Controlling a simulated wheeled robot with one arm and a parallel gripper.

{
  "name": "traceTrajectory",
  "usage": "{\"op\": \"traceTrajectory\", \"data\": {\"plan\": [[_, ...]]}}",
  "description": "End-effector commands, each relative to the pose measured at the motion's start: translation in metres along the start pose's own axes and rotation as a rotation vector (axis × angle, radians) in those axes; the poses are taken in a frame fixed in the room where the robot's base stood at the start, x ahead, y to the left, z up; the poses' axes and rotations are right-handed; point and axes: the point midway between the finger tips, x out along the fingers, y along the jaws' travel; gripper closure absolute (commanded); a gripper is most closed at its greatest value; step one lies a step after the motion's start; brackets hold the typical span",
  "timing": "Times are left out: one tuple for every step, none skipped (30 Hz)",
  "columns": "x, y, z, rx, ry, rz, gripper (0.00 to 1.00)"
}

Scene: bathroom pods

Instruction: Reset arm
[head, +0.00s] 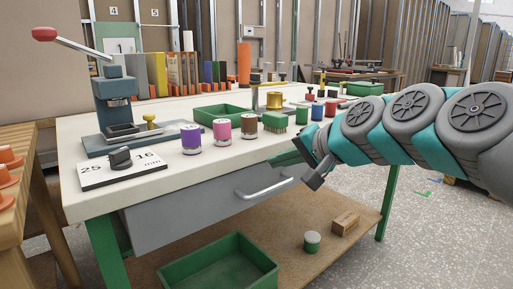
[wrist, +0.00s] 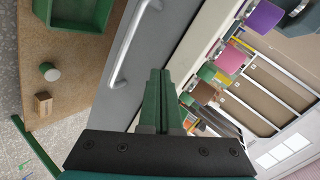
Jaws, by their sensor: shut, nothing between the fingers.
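My gripper (head: 274,160) reaches in from the right at the front edge of the workbench (head: 85,195). It is partly hidden by my arm in the head view. In the wrist view my gripper (wrist: 160,73) shows two long green fingers lying together, with nothing between them. The fingers are near the grey drawer front (head: 205,212) and its metal handle (head: 264,188). The handle also shows in the wrist view (wrist: 125,60), left of the fingers and apart from them in the picture.
Purple (head: 191,139), pink (head: 222,131) and brown (head: 249,126) pots stand near the bench's front edge. A lever press (head: 113,90) stands at the left. A green bin (head: 215,268), a green pot (head: 312,241) and a wooden block (head: 345,223) are on the lower shelf. Open floor lies right.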

Motion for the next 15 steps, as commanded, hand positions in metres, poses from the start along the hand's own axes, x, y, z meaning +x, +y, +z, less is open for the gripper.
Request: {"op": "traceTrajectory", "data": {"plan": [[0.000, 0.013, 0.024, -0.051, -0.046, 0.065, 1.00], [0.002, 0.024, 0.040, -0.081, -0.078, 0.106, 1.00], [0.002, 0.041, 0.060, -0.120, -0.120, 0.164, 1.00], [0.001, 0.054, 0.074, -0.148, -0.154, 0.205, 1.00], [-0.002, 0.068, 0.088, -0.174, -0.186, 0.249, 1.00], [-0.006, 0.087, 0.107, -0.209, -0.230, 0.308, 1.00], [-0.011, 0.101, 0.120, -0.232, -0.265, 0.351, 1.00], [-0.017, 0.117, 0.134, -0.256, -0.301, 0.398, 1.00], [-0.025, 0.137, 0.151, -0.280, -0.349, 0.456, 1.00], [-0.032, 0.152, 0.163, -0.298, -0.385, 0.501, 1.00], [-0.041, 0.168, 0.174, -0.312, -0.422, 0.545, 1.00], [-0.054, 0.187, 0.189, -0.328, -0.470, 0.601, 1.00], [-0.064, 0.201, 0.199, -0.339, -0.503, 0.640, 1.00], [-0.074, 0.213, 0.208, -0.345, -0.536, 0.678, 1.00], [-0.087, 0.229, 0.221, -0.353, -0.582, 0.724, 1.00]]}}
